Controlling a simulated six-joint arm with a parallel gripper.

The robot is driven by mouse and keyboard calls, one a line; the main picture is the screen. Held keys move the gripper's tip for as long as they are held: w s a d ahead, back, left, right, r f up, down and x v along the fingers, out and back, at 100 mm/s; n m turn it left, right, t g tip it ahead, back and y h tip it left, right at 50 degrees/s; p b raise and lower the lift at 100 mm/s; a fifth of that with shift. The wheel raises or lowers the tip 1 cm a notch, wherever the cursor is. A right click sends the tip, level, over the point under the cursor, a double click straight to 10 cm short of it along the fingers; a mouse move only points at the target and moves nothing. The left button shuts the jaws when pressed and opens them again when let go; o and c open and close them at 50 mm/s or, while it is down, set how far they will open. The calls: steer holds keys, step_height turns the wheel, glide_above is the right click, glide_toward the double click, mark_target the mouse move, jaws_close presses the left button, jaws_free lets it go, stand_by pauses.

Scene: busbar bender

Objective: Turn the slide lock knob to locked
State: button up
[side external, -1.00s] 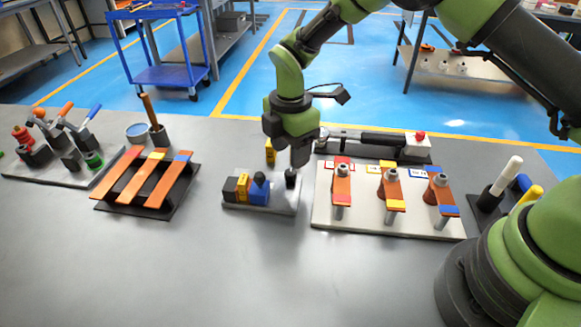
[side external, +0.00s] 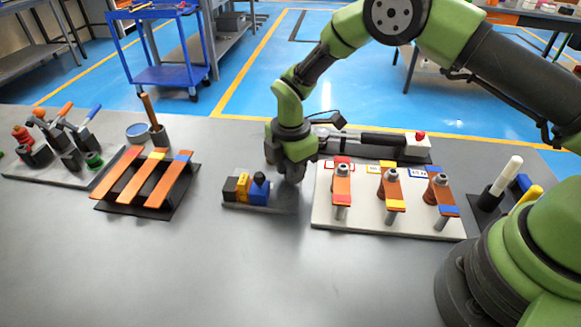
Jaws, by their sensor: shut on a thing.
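My gripper (side external: 293,180) points down at the right end of a small grey plate (side external: 240,207). Its jaws are shut around the black upright slide lock knob, which the gripper now hides. The knob's turn angle cannot be seen. Black, yellow (side external: 242,187) and blue (side external: 259,190) blocks stand on the plate just left of my gripper; the blue one has a dark round top.
Right of my gripper is a pale board (side external: 365,222) with several posts and orange bars. Behind it lies a long black lever tool (side external: 370,139) with a red button (side external: 420,136). A rack of orange bars (side external: 155,178) stands left. The front table is clear.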

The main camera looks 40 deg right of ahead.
steer(key=shift+m, duration=0.3)
steer(key=m, duration=0.8)
steer(key=shift+m, duration=0.4)
steer(key=m, duration=0.4)
steer(key=shift+m, duration=2.2)
steer(key=o, duration=0.9)
